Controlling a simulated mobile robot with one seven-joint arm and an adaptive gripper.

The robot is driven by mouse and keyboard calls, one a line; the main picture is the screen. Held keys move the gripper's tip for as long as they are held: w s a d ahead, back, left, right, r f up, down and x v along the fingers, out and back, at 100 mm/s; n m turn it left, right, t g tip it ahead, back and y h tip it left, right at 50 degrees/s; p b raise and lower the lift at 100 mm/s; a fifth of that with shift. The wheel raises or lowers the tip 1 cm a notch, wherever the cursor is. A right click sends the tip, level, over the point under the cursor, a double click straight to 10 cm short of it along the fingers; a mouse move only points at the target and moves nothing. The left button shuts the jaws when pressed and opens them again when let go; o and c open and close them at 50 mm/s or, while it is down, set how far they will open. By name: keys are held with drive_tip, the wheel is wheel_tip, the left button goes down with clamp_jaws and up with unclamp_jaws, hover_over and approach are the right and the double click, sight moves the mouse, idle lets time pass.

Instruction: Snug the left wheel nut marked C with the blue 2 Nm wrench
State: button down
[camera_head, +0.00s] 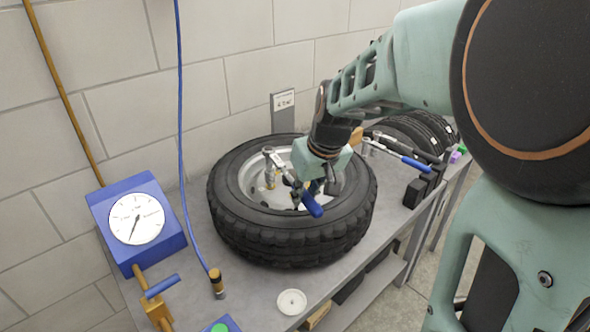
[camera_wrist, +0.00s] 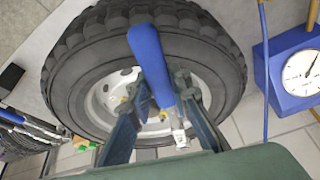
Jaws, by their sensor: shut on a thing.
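The wheel (camera_head: 225,200) with its black tyre lies flat on the bench, its pale rim facing up. My gripper (camera_head: 318,188) is over the rim, shut on a blue-handled wrench (camera_head: 312,205). In the wrist view the blue handle (camera_wrist: 148,62) passes between my two fingers (camera_wrist: 165,115), and its metal shank ends low in the view. In the head view an upright metal socket piece (camera_head: 269,163) stands over the left of the rim, near a yellowish part. I cannot tell whether the socket sits on a nut. No letter C is readable, and my gripper hides part of the hub.
A blue box with a dial (camera_head: 137,219) stands at the left, near a blue hose (camera_head: 182,120). A white round dish (camera_head: 292,302) lies at the bench front. Another blue-handled tool (camera_head: 414,163) lies at the right, near black blocks and more tyres (camera_head: 425,130). A wall is behind.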

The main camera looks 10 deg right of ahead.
drive_tip(key=shift+w+r, duration=0.1)
drive_tip(key=shift+r, duration=0.3)
drive_tip(key=shift+r+p, duration=1.65)
drive_tip(key=shift+r, duration=0.4)
drive_tip(key=c, duration=2.5)
unclamp_jaws()
drive_tip(key=shift+f, duration=0.1)
clamp_jaws()
